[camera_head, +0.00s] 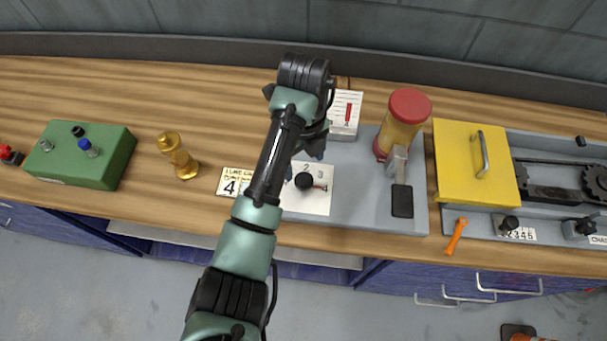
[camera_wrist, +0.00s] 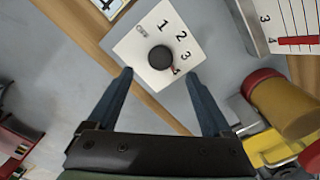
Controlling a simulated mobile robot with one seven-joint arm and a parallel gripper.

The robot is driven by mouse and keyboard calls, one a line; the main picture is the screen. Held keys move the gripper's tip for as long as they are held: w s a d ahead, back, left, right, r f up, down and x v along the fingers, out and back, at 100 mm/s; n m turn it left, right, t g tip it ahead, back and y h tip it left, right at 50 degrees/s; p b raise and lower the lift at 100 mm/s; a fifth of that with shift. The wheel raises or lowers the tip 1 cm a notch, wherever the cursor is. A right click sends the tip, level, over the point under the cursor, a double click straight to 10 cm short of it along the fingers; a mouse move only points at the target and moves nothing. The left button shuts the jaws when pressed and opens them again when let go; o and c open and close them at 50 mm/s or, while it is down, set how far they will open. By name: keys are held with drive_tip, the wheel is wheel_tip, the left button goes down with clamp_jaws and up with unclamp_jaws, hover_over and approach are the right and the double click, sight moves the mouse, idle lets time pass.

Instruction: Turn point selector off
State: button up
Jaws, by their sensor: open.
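The point selector is a white square plate (camera_head: 312,207) with a round black knob (camera_head: 304,181) and a small red pointer. In the wrist view the knob (camera_wrist: 160,57) sits mid-plate, with the numbers 1, 2, 3 and 4 curving around it. A small boxed label (camera_wrist: 142,31), too small to read, lies before the 1. The red pointer (camera_wrist: 173,68) points at or close to the 4. My gripper (camera_wrist: 157,72) is open and empty, its fingertips on either side of the knob's near side in the picture. In the head view my arm partly hides the gripper (camera_head: 315,152) and the plate's left part.
A red-capped yellow cylinder (camera_head: 404,125) and a black-ended lever (camera_head: 402,200) stand right of the selector. A white gauge box (camera_head: 345,113) with a red bar is behind. A number card (camera_head: 232,182) lies left, with a brass piece (camera_head: 177,156) beyond.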

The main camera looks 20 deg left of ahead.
sight(304, 180)
wheel_tip(304, 180, down, 7)
drive_tip(key=shift+p, duration=0.35)
clamp_jaws()
idle(0.3)
